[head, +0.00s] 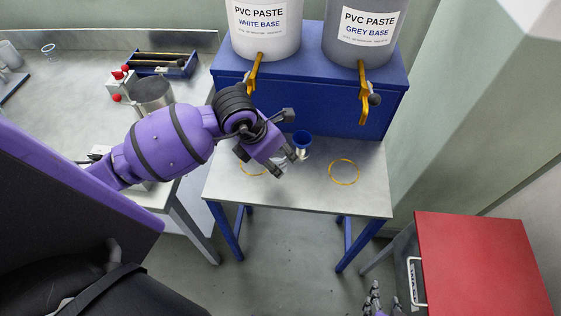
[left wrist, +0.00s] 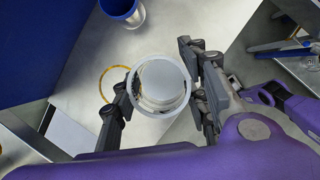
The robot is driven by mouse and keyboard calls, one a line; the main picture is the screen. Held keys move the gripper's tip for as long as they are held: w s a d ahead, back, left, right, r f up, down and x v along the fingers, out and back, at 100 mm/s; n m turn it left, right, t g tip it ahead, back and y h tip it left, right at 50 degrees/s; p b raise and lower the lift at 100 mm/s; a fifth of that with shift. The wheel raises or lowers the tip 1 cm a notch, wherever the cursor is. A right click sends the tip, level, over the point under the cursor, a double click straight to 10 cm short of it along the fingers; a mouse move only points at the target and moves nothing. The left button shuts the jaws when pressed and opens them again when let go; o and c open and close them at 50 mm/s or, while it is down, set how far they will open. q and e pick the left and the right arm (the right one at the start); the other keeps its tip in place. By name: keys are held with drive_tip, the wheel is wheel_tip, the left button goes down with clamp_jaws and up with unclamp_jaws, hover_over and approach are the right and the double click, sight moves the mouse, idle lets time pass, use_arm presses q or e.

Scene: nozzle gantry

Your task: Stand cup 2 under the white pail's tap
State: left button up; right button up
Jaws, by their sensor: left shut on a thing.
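The white pail (head: 265,38) stands on a blue stand, its yellow tap (head: 255,73) hanging over the front. My left gripper (head: 276,166) is over the small grey table below, near a yellow ring (head: 247,173) it partly covers. In the left wrist view, it is shut on a round cup with a pale rim (left wrist: 159,84), seen from above; in the head view the arm hides it. Part of the yellow ring (left wrist: 103,84) shows beside it. A blue-and-metal cup (head: 302,141) stands behind. I read no cup numbers. My right gripper (head: 380,301) is small at the bottom edge.
The grey pail (head: 363,35) has its own yellow tap (head: 364,95), with another yellow ring (head: 343,172) on the table. A red-topped cabinet (head: 485,262) is at right. A metal pot (head: 153,94) and blue toolbox (head: 165,64) are on the left bench. The table's front right is clear.

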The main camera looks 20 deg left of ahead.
sight(279, 155)
use_arm(q)
drive_tip(key=w+f, duration=0.1)
drive_tip(key=f, duration=0.1)
drive_tip(key=w+f, duration=0.1)
drive_tip(key=w+a+f, duration=0.1)
drive_tip(key=w+f, duration=0.1)
drive_tip(key=shift+w+f, duration=0.1)
drive_tip(key=shift+f, duration=0.2)
drive_tip(key=f, duration=0.3)
drive_tip(key=shift+w+a, duration=0.1)
drive_tip(key=shift+w, duration=0.1)
drive_tip(key=shift+f, duration=0.2)
use_arm(e)
drive_tip(key=shift+a, duration=0.1)
use_arm(q)
drive_tip(key=shift+f, duration=0.2)
drive_tip(key=o, duration=1)
drive_tip(key=shift+r, duration=0.1)
use_arm(e)
drive_tip(key=shift+s, duration=0.1)
